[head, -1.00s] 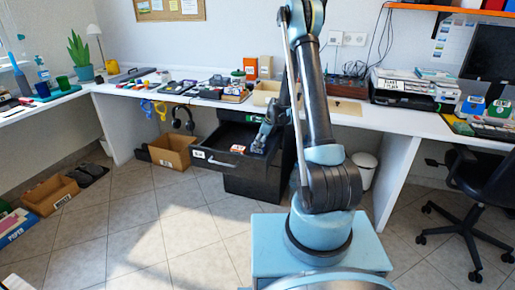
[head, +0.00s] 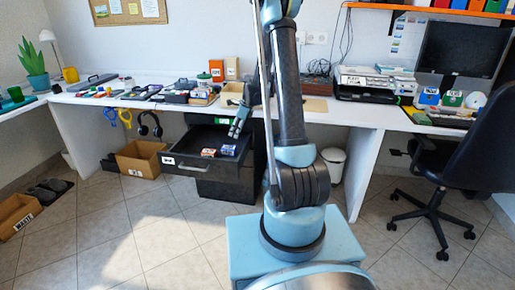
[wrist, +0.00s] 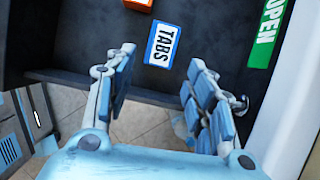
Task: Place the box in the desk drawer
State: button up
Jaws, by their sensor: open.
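A small blue-and-white box labelled TABS (wrist: 165,45) lies flat on the dark floor of the open desk drawer (wrist: 210,50). In the head view the box (head: 228,150) is at the right inside the drawer (head: 190,170), which is pulled out under the desk. An orange item (wrist: 137,4) lies near it and is cut off in the wrist view; it also shows in the head view (head: 208,152). My gripper (wrist: 162,60) is open and empty, its fingers spread apart, above the drawer and clear of the box. In the head view my gripper (head: 238,125) is over the drawer's right part.
A green OPEN label (wrist: 267,35) is beside the drawer. A cardboard box (head: 140,160) stands on the floor left of the drawer. The desk top (head: 230,103) holds many items above. An office chair (head: 450,170) stands at the right. The floor in front is free.

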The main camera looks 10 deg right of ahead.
jog(key=s+d+r+n+h, duration=0.1)
jog(key=s+d+r+n, duration=0.2)
jog(key=s+r+n, duration=0.55)
jog(key=s+d+r+n+h, duration=0.15)
jog(key=s+d+r, duration=0.35)
jog(key=s, duration=0.8)
jog(key=s+d+f+n+h, duration=0.1)
jog(key=s+n, duration=0.5)
jog(key=s, duration=0.6)
jog(key=s+d+f+n, duration=0.2)
jog(key=s+n, duration=0.3)
jog(key=s, duration=0.7)
jog(key=shift+d+f+n+t+h, duration=0.3)
jog(key=shift+d+n+h, duration=0.1)
jog(key=shift+d, duration=0.25)
jog(key=shift+w+f, duration=0.15)
jog(key=shift+w, duration=0.3)
